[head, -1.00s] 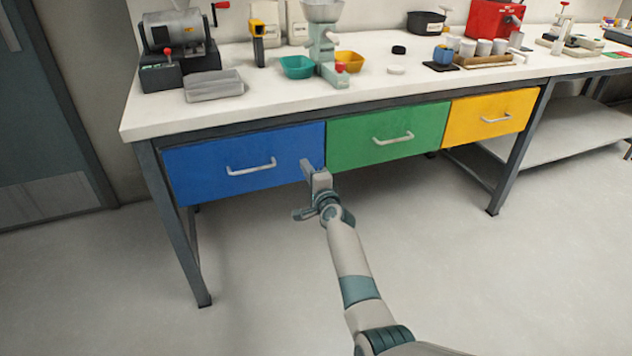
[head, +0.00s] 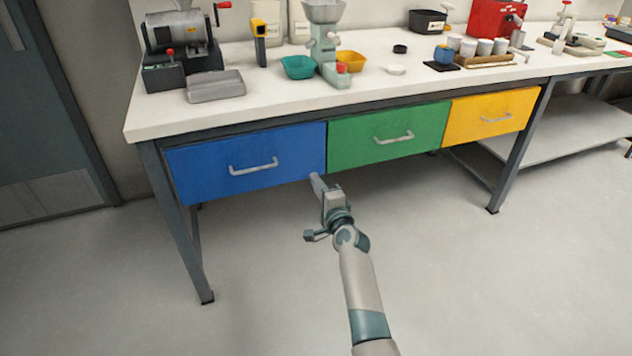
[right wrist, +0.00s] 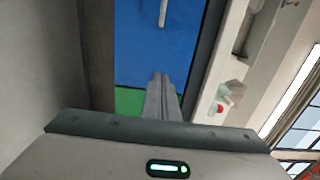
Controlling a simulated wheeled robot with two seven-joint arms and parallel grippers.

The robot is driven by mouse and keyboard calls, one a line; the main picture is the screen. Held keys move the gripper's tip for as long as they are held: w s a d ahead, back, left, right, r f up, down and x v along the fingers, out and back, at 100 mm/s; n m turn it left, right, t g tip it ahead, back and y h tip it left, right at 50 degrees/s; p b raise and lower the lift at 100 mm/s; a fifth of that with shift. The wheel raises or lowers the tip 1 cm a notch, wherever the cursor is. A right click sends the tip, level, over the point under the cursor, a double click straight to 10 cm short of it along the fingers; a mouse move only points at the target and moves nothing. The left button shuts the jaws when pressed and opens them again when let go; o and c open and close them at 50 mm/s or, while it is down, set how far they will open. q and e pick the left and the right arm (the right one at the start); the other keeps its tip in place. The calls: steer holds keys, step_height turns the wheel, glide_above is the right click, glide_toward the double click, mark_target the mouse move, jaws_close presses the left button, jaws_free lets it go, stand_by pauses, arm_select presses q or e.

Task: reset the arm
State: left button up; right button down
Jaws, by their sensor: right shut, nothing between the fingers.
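My right gripper (head: 317,184) is in front of the workbench, just below the lower edge of the blue drawer near the border with the green drawer. Its fingers are shut together with nothing between them. In the right wrist view the shut fingers (right wrist: 161,100) point toward the blue drawer (right wrist: 140,45). My right arm comes up from the bottom of the head view, over the floor. My left gripper does not show.
The bench front has a blue drawer (head: 210,168), a green drawer (head: 365,138) and a yellow drawer (head: 475,112), all shut, with bar handles. The bench top (head: 380,88) holds a grinder, a tray and several containers. The floor (head: 260,275) in front is clear.

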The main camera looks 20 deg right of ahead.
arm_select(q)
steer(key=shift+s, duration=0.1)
arm_select(e)
steer(key=s+a+f+n+g+p, duration=0.2)
steer(key=s+f+n, duration=0.1)
steer(key=s+f, duration=0.45)
steer(key=s+a+f+n+g+y+p, duration=0.1)
steer(key=s+f+n+g+p, duration=0.1)
steer(key=s+f+n, duration=0.35)
steer(key=s+a+f+n+g+p, duration=0.25)
steer(key=s+f, duration=0.45)
steer(key=f, duration=0.4)
arm_select(q)
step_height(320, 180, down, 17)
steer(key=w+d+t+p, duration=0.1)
steer(key=p, duration=0.4)
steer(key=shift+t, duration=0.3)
arm_select(e)
steer(key=s+f+n+g, duration=0.2)
steer(key=s+f+n, duration=0.1)
steer(key=s, duration=0.8)
steer(key=s+f+n+g, duration=0.2)
steer(key=s+f, duration=0.4)
steer(key=s, duration=0.5)
steer(key=s+f+n+g, duration=0.2)
steer(key=s+f+n, duration=0.2)
steer(key=s, duration=0.7)
steer(key=shift+s+f, duration=0.15)
steer(key=shift+f, duration=0.4)
